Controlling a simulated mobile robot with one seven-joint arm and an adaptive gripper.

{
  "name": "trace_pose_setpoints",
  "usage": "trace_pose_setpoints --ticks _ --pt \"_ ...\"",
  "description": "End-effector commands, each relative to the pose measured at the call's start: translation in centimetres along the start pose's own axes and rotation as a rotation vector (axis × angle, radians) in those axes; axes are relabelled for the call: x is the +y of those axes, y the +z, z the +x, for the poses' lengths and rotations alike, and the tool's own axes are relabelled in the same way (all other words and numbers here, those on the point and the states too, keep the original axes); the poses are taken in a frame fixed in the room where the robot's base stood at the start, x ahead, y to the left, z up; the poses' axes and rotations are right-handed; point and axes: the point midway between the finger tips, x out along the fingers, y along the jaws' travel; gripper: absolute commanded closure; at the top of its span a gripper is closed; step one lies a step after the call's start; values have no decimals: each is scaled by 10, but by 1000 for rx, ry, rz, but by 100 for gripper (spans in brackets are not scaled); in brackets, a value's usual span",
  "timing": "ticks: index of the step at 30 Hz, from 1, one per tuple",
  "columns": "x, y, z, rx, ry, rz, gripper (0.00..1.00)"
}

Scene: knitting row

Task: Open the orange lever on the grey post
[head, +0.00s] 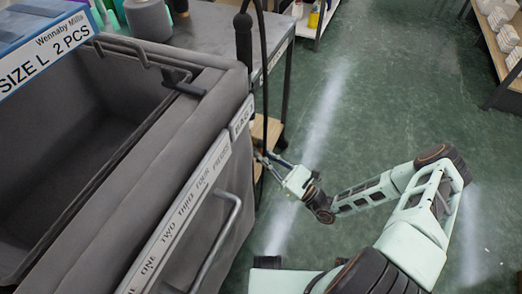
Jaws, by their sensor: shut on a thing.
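My gripper (264,158) is low in the middle of the head view, just right of the grey cart's corner. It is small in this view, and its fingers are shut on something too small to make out. The fingers are beside a thin dark upright. I cannot make out the orange lever or tell which upright is the grey post; the cart's corner and my gripper may hide them.
A large grey cart (62,61) with an open bin fills the left, close to my gripper. A grey table (213,32) stands behind it, with a dark hose (264,70) hanging at its edge. Shelves stand at the top right. The green floor (395,90) is clear.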

Motion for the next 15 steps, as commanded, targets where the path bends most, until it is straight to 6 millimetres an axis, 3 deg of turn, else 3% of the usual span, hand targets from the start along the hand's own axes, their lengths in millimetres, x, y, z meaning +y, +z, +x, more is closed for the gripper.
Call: trace_pose_setpoints --ticks 9,10,15 --pt "0 -5 -4 14 -4 5 100" --pt "0 -5 -4 14 -4 5 89" --pt "0 -4 -3 11 -2 4 71"
